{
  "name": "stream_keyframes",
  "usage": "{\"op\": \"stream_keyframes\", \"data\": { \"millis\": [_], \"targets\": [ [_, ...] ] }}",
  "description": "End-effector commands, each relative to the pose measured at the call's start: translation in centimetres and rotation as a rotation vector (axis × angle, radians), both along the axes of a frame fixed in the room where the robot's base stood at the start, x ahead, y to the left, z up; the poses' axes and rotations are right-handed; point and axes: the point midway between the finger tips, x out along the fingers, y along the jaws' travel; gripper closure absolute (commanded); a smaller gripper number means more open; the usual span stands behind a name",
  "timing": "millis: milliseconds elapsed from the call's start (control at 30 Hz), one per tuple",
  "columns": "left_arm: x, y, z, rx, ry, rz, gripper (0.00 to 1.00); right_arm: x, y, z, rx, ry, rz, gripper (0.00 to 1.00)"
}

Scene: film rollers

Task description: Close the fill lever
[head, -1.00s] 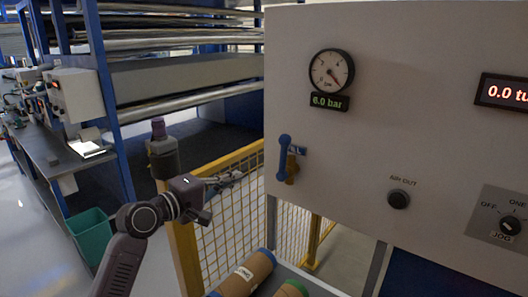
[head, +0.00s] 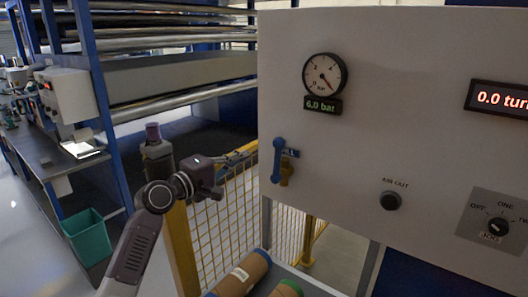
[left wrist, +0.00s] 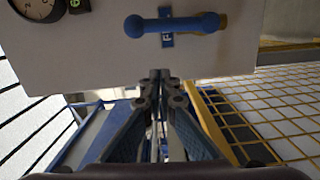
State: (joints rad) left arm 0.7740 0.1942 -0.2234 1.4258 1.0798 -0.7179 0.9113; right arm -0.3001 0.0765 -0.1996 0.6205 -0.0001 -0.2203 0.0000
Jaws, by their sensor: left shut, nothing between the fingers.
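The blue fill lever (head: 278,160) stands upright on a brass valve at the left edge of the white panel, with a blue label beside it. It also shows in the left wrist view (left wrist: 172,25), lying across the upper middle. My left gripper (head: 245,152) is shut and empty, a little to the left of the lever and apart from it. In the left wrist view its closed fingertips (left wrist: 158,76) point toward the panel, below the lever in the picture. My right gripper is not in view.
A yellow mesh fence (head: 215,220) stands behind my left arm. Film rolls (head: 246,274) lie below the panel.

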Motion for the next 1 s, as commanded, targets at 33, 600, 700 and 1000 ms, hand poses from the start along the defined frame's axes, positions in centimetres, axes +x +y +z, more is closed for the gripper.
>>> {"op": "stream_keyframes", "data": {
  "millis": [33,600,700,1000],
  "targets": [
    [0.8,-0.6,0.4,-0.003,0.001,-0.001,1.00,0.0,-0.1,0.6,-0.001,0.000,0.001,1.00],
    [1.9,-6.1,-0.1,0.001,0.000,0.000,1.00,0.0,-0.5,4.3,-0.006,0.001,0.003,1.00],
    [1.8,-6.3,-0.3,0.001,-0.001,0.000,1.00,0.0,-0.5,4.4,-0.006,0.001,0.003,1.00],
    [1.7,-6.3,-0.3,0.002,-0.001,0.001,1.00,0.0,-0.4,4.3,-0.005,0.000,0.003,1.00]
  ]
}}
